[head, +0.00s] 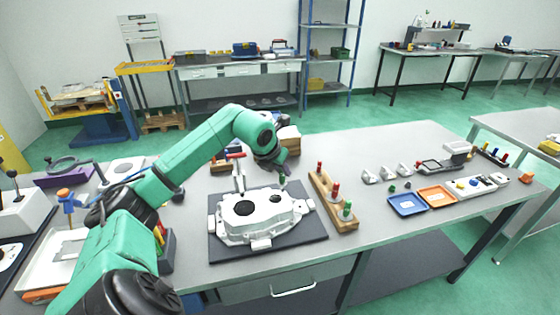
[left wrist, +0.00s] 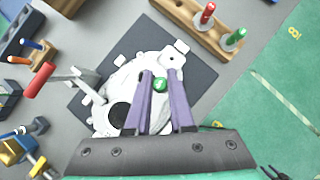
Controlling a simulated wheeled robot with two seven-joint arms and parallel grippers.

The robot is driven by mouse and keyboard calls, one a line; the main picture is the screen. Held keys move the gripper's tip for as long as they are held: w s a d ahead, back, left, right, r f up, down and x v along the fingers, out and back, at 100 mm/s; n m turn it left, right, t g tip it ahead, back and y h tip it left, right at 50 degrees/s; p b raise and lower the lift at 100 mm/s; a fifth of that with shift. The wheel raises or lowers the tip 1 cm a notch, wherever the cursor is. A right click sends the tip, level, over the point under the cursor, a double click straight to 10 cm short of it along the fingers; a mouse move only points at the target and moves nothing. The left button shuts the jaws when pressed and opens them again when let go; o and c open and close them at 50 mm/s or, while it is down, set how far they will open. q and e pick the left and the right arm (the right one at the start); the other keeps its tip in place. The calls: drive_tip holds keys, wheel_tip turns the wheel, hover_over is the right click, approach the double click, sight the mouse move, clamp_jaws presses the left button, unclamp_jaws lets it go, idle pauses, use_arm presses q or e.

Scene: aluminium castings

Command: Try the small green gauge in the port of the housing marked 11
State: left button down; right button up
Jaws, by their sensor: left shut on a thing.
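My left gripper (head: 284,172) is shut on a green gauge (head: 282,181), whose round top also shows between the purple fingers in the left wrist view (left wrist: 159,84). It is over the far right part of a white housing (head: 262,222), also seen in the left wrist view (left wrist: 104,78). The gauge's lower end is hidden, so I cannot tell whether it is in a port. No number is readable on the housing. Another green gauge (head: 347,208) stands in the wooden rack (head: 326,195).
The housing lies on a dark mat (head: 300,246). A red-handled clamp (head: 236,157) rises at its far left. The rack also holds red gauges (head: 335,189). Blue (head: 392,206) and orange (head: 427,199) trays stand to the right.

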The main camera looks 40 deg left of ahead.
sight(281, 184)
use_arm(q)
drive_tip(key=shift+w+a+f, duration=0.1)
drive_tip(key=shift+w+f, duration=0.25)
drive_tip(key=shift+w, duration=0.3)
drive_tip(key=shift+s, duration=0.25)
drive_tip(key=f+b, duration=0.1)
drive_tip(key=s+f+b, duration=0.1)
drive_tip(key=b, duration=0.1)
drive_tip(key=shift+f, duration=0.15)
drive_tip(key=f+b, duration=0.2)
drive_tip(key=f, duration=0.1)
drive_tip(key=shift+w, duration=0.35)
drive_tip(key=shift+s, duration=0.15)
use_arm(e)
drive_tip(key=f, duration=0.3)
drive_tip(key=w+f, duration=0.1)
drive_tip(key=f, duration=0.1)
drive_tip(key=shift+d+f, duration=0.15)
drive_tip(key=shift+d, duration=0.05)
use_arm(q)
drive_tip(key=shift+b, duration=0.4)
use_arm(e)
drive_tip(key=shift+s+a+f, duration=0.1)
drive_tip(key=shift+s+f, duration=0.1)
drive_tip(key=shift+f, duration=0.05)
use_arm(q)
drive_tip(key=shift+f+b, duration=0.25)
drive_tip(key=shift+b, duration=0.1)
use_arm(e)
drive_tip(key=shift+f, duration=0.35)
